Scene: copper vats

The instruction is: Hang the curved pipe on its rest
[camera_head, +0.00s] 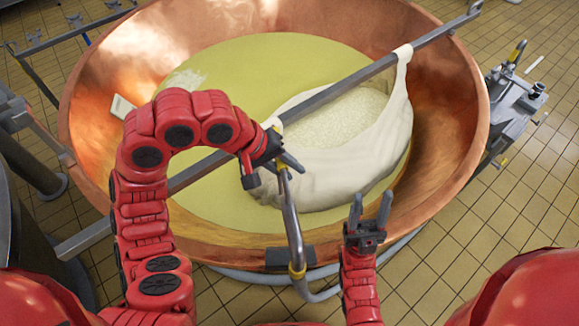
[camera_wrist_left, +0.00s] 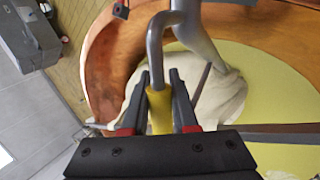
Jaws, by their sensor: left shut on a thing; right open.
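The curved pipe (camera_head: 292,222) is grey metal with yellow bands, and it hangs down near the front rim of the copper vat. My left gripper (camera_head: 281,166) is shut on its upper end. In the left wrist view the fingers (camera_wrist_left: 160,98) close around a yellow band on the pipe (camera_wrist_left: 155,48), whose far part bends over. In the head view its lower end bends right, below the rim. A dark bracket (camera_head: 277,258) sits at the rim by the lower yellow band; I cannot tell whether the pipe touches it. My right gripper (camera_head: 370,208) is open and empty, right of the pipe.
The copper vat (camera_head: 440,100) holds yellowish liquid. A white cloth (camera_head: 390,140) full of curd hangs from a metal bar (camera_head: 345,85) lying across the vat. A metal stand (camera_head: 515,105) is at the right. Tiled floor (camera_head: 535,180) is free on the right.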

